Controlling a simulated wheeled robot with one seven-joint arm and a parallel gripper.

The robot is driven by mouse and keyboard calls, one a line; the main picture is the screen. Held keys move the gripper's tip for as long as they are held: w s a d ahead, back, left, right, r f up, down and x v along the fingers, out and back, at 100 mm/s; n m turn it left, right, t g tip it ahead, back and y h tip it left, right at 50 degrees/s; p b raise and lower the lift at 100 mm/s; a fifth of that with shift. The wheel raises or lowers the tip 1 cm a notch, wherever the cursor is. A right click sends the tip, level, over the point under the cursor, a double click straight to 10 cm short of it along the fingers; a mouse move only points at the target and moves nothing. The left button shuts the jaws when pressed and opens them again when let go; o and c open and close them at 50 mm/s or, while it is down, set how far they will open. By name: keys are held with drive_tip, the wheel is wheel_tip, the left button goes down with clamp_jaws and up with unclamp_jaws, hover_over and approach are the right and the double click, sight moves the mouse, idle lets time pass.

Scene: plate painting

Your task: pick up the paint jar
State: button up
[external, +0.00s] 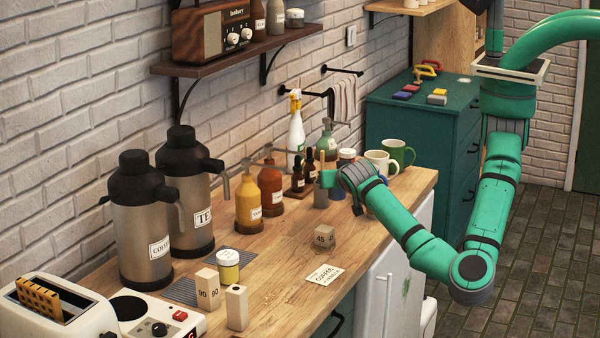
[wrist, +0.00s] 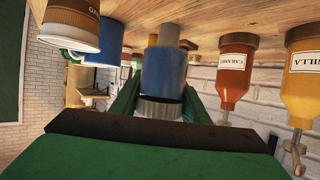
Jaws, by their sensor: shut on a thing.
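My gripper (external: 328,179) is over the far part of the wooden counter, among the bottles and mugs. In the wrist view its green fingers (wrist: 160,101) are on both sides of a blue paint jar (wrist: 164,72) with a ridged grey lid, closed on it near the lid. That view is upside down, with the counter at the top. In the external view the jar is mostly hidden by my gripper, and I cannot tell if it touches the counter. A second jar, yellow with a white lid (external: 228,267), stands at the near part of the counter.
Orange and yellow pump bottles (external: 270,190) (external: 248,203) stand left of my gripper. A cream mug (external: 381,163) and a green mug (external: 398,153) stand to its right.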

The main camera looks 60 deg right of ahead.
wheel_tip(320, 180, up, 20)
drive_tip(key=s+a+f+n+t+y, duration=0.1)
drive_tip(key=a+f+n+t+y, duration=0.1)
drive_tip(key=a+f, duration=0.65)
drive_tip(key=s+a+f+n+t+y, duration=0.1)
drive_tip(key=a+f+n+y, duration=0.15)
drive_tip(key=a+f, duration=0.65)
drive_tip(key=w+a+f, duration=0.2)
drive_tip(key=w+a, duration=0.1)
drive_tip(key=w, duration=0.1)
drive_tip(key=w+a+f, duration=0.1)
drive_tip(key=w+a, duration=0.2)
drive_tip(key=w, duration=0.1)
drive_tip(key=w+a+f, duration=0.2)
drive_tip(key=w+a, duration=0.1)
drive_tip(key=w, duration=0.1)
drive_tip(key=shift+a+f, duration=0.1)
drive_tip(key=shift+f, duration=0.25)
drive_tip(key=shift+w+a+f+t, duration=0.2)
drive_tip(key=shift+w+f+t, duration=0.1)
drive_tip(key=shift+w+f, duration=0.25)
drive_tip(key=shift+s+f, duration=0.15)
drive_tip(key=shift+f, duration=1.45)
drive_tip(key=shift+f, duration=0.1)
